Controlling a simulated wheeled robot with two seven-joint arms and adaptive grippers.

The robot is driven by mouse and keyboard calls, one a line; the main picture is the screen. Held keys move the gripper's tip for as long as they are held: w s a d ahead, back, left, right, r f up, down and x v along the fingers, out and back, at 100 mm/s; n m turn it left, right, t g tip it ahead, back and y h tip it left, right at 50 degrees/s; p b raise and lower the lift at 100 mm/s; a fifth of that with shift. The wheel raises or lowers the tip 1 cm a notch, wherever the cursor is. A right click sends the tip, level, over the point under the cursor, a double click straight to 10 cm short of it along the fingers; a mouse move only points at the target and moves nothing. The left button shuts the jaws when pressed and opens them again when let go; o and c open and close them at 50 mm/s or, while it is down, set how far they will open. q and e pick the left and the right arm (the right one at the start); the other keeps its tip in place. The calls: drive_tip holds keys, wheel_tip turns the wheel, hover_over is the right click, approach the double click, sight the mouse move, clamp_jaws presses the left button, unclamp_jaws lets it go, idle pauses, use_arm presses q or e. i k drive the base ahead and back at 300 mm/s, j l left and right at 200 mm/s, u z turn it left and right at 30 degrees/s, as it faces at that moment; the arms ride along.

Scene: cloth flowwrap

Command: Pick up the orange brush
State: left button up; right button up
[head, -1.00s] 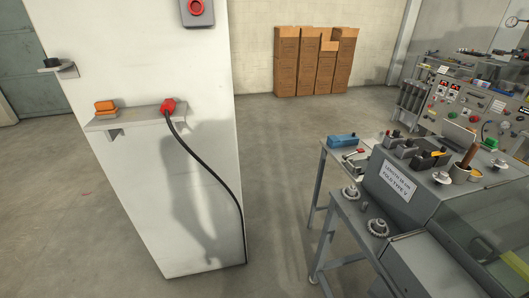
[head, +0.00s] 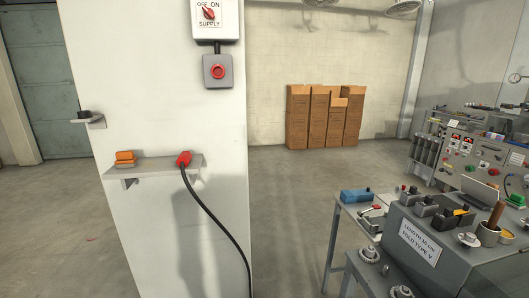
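A small orange block-shaped item (head: 125,156), which looks like the orange brush, lies at the left end of a grey wall shelf (head: 150,172) on the white pillar. It shows an orange upper part above a darker band and another orange layer; finer detail is too small to tell. A red plug (head: 184,159) with a black cable sits near the right end of the same shelf, apart from it. Neither of my grippers is in view.
The white pillar (head: 170,90) carries a supply switch box (head: 215,18) and a red button box (head: 218,71). A machine bench (head: 425,250) with tools and a blue box (head: 356,195) stands at the right. Brown cartons (head: 322,118) stand at the back wall. Floor between is open.

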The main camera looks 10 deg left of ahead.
sight(125, 159)
drive_tip(key=u, duration=1.25)
